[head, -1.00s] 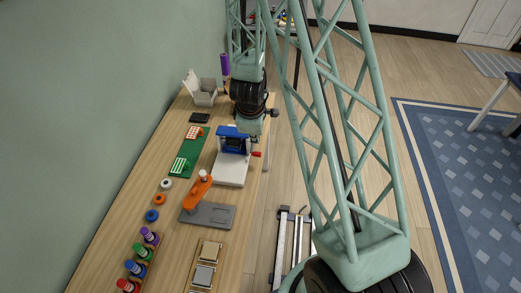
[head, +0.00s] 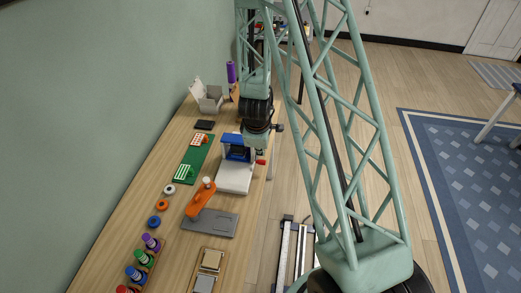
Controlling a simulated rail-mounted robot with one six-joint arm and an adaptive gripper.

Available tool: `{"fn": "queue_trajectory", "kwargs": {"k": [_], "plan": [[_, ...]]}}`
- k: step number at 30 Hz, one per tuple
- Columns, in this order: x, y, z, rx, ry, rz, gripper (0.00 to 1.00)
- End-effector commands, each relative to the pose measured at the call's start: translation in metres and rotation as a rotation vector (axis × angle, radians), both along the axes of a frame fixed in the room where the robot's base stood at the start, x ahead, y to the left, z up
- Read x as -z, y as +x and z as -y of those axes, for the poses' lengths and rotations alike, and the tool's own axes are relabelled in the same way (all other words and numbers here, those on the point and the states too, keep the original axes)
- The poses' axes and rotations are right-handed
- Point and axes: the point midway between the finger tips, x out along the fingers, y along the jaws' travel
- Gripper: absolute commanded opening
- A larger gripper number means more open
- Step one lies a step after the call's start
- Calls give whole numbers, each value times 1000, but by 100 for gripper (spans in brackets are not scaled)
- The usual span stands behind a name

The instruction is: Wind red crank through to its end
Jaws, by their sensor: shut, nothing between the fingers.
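The red crank (head: 261,162) shows as a small red piece at the right side of a blue device on a white base (head: 234,179), near the table's right edge. Most of the crank is hidden or too small to make out. My gripper (head: 260,150) points down just above the crank, beside the blue part (head: 236,152). Its fingers are small and partly hidden, and they look shut with nothing held. I cannot tell whether they touch the crank.
An orange lever (head: 201,198) on a grey plate (head: 222,226) stands in front of the device. A green board (head: 188,178), a black box (head: 205,125) and an open grey box (head: 209,101) lie left and behind. Coloured bottles (head: 143,257) stand front left.

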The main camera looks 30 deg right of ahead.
Motion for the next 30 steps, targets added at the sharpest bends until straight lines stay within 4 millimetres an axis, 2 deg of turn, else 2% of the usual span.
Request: {"fn": "queue_trajectory", "kwargs": {"k": [18,30], "plan": [[52,14,11,0,1,-2,0],[78,22,17,0,1,-1,0]]}}
